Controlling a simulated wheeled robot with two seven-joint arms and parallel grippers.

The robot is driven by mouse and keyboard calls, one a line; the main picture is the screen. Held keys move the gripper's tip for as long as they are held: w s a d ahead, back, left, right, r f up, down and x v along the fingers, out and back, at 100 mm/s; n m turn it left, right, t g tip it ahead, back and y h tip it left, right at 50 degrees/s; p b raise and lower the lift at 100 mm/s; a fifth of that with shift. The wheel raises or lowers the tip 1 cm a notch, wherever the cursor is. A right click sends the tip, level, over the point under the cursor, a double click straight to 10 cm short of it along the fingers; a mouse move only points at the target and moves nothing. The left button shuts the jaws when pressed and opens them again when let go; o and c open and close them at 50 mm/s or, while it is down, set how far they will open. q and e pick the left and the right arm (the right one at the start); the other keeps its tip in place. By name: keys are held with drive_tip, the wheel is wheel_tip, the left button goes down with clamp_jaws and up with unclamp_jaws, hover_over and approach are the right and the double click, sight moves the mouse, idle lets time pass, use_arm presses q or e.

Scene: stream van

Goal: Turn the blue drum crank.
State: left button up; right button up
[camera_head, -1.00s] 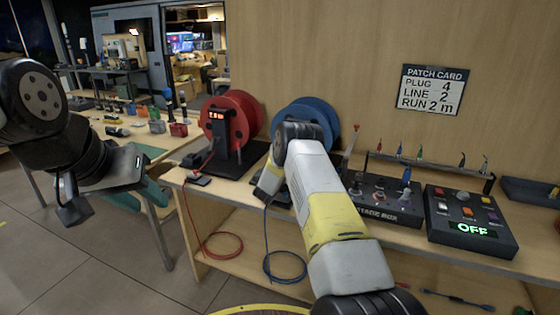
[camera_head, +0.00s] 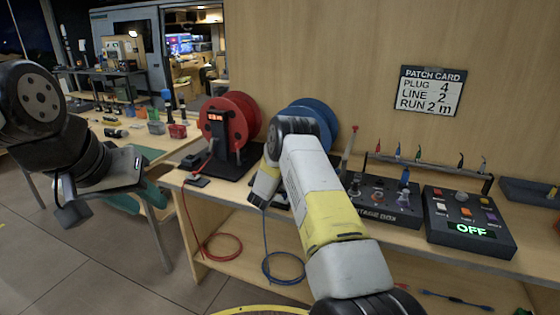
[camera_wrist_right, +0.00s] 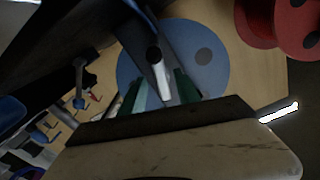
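The blue drum (camera_head: 318,115) stands on the bench, partly hidden behind my right arm in the head view. In the right wrist view its blue face (camera_wrist_right: 212,70) fills the middle. A pale crank bar with a dark round end (camera_wrist_right: 158,70) stands out in front of it. My right gripper (camera_wrist_right: 162,92) has its green-padded fingers on either side of this bar, with a gap visible; I cannot tell whether they touch it. My left gripper (camera_head: 68,203) hangs at the left, away from the drum; its finger gap is unclear.
A red drum (camera_head: 240,115) stands just left of the blue one. Red (camera_head: 222,246) and blue (camera_head: 284,267) cable coils lie on the lower shelf. To the right are a dark box with knobs (camera_head: 385,205) and a panel reading OFF (camera_head: 468,222).

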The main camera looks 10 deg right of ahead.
drive_tip(key=v, duration=0.3)
drive_tip(key=shift+s+a, duration=0.2)
drive_tip(key=shift+s, duration=0.15)
